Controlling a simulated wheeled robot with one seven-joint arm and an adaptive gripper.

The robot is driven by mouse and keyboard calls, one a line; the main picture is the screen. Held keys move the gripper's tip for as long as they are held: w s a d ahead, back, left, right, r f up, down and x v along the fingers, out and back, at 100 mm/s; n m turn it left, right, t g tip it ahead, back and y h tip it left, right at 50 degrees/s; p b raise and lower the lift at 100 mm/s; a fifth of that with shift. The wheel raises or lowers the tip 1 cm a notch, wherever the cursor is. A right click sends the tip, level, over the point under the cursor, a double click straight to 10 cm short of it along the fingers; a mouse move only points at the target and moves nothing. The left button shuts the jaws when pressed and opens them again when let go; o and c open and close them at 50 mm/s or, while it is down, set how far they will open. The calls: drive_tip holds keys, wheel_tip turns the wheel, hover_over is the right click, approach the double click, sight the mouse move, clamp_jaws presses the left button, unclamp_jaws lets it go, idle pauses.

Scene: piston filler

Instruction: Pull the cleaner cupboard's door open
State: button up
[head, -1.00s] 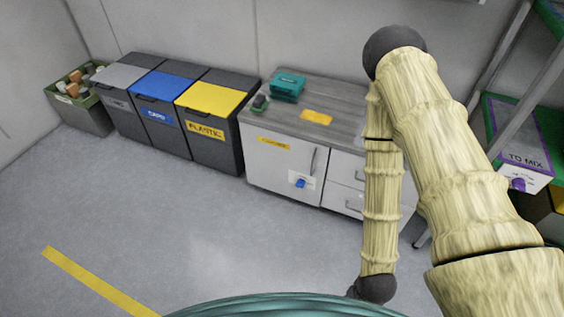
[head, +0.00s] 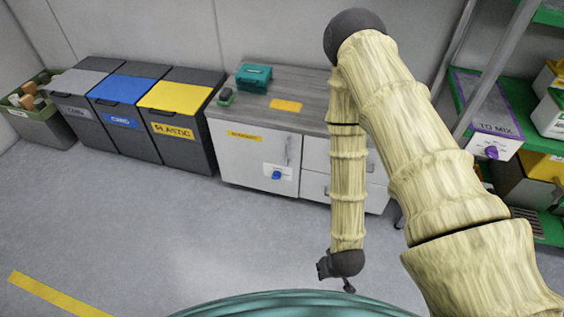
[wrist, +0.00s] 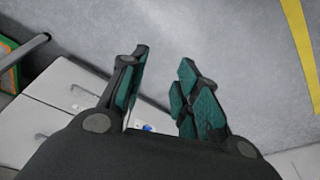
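The white cupboard (head: 236,163) stands against the back wall under a grey wood-look top. Its door, at the left of the unit, is shut, with a vertical handle (head: 289,150) near the right edge. A yellow label is at the top of the door and a white card with a blue knob (head: 276,175) is low on it. My gripper (head: 347,288) hangs low in front of the unit, apart from it. In the wrist view my gripper (wrist: 161,92) is open and empty, its teal-padded fingers spread. The cupboard (wrist: 62,85) lies beyond them, partly hidden.
White drawers (head: 318,187) are right of the door, partly behind my arm. A teal case (head: 254,76) sits on the top. Bins, including the yellow-lidded one (head: 175,97), stand left. A shelf rack (head: 478,85) is right. Floor in front is clear.

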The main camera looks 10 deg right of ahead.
drive_tip(key=w+a+f+t+b, duration=0.2)
drive_tip(key=w+f+t+b, duration=0.2)
drive_tip(key=w+b, duration=0.55)
drive_tip(key=w+a+f+t+b, duration=0.1)
drive_tip(key=w+f+t+b, duration=0.3)
drive_tip(key=w, duration=1)
drive_tip(key=shift+w+d+r+m+t+h+b, duration=0.15)
drive_tip(key=shift+w+r+m+t+h+b, duration=0.75)
drive_tip(key=shift+w+b, duration=3.4)
drive_tip(key=shift+w+d+r+n+t+h+b, duration=0.15)
drive_tip(key=shift+w+r+t+h+b, duration=0.4)
drive_tip(key=shift+w+t+b, duration=3.4)
drive_tip(key=shift+w+d+r+m+g+h+b, duration=0.2)
drive_tip(key=shift+w+r+m+g+h+b, duration=1.05)
drive_tip(key=shift+w, duration=5.85)
drive_tip(key=shift+f+n+y+b, duration=0.4)
drive_tip(key=shift+f+n+b, duration=0.3)
drive_tip(key=shift+f+b, duration=0.1)
clamp_jaws()
